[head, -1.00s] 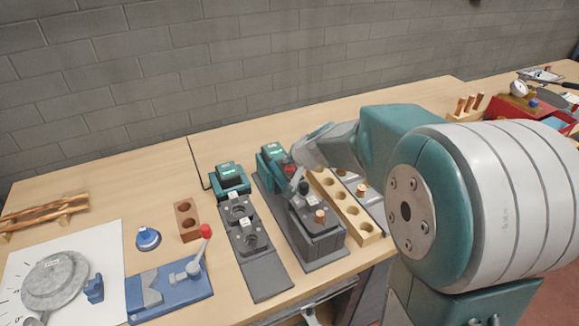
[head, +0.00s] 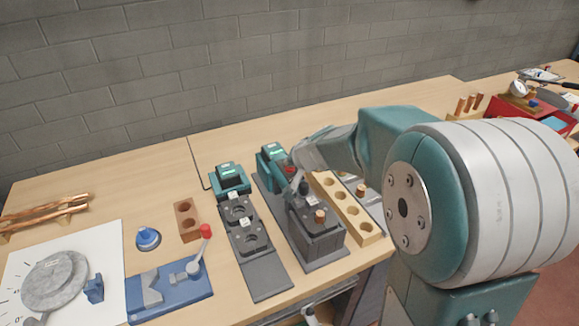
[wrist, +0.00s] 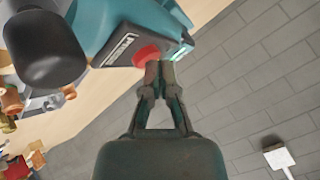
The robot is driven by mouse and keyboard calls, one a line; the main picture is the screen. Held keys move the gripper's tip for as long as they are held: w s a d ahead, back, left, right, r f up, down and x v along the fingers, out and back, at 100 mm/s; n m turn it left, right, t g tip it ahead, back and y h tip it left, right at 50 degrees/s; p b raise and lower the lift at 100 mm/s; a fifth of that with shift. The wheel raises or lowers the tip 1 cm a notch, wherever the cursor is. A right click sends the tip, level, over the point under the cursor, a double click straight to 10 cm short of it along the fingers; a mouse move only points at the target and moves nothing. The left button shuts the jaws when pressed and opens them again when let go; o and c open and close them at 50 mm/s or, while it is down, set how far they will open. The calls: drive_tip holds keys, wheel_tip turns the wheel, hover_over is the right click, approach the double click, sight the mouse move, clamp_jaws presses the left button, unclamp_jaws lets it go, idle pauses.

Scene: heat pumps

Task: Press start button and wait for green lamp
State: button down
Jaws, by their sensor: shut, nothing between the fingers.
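A teal control box (head: 271,153) with a green-lit face stands at the back of a dark fixture. It also shows in the wrist view (wrist: 125,25), with a dark labelled panel and a red button (wrist: 147,55). In the head view the red button (head: 289,170) sits beside my wrist. My gripper (wrist: 160,68) is shut and empty, its tips right at the red button's edge. I cannot tell whether they press it. Green glows (wrist: 174,57) beside the tips; whether this is a lamp or a display is unclear. My fingers are mostly hidden in the head view.
A dark fixture block (head: 317,238) and a wooden holed rack (head: 346,210) stand close to my arm. A blue clamp with a red-knobbed lever (head: 180,285) is farther left. A block wall (head: 250,70) rises behind.

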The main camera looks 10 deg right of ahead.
sight(290, 169)
idle(0.4)
drive_tip(key=shift+r, duration=0.75)
drive_tip(key=shift+r, duration=2.5)
drive_tip(key=s+n+g+h, duration=0.2)
drive_tip(key=s+n, duration=0.3)
drive_tip(key=s, duration=2.4)
drive_tip(key=shift+s+n+g+h, duration=0.3)
drive_tip(key=shift+g, duration=0.3)
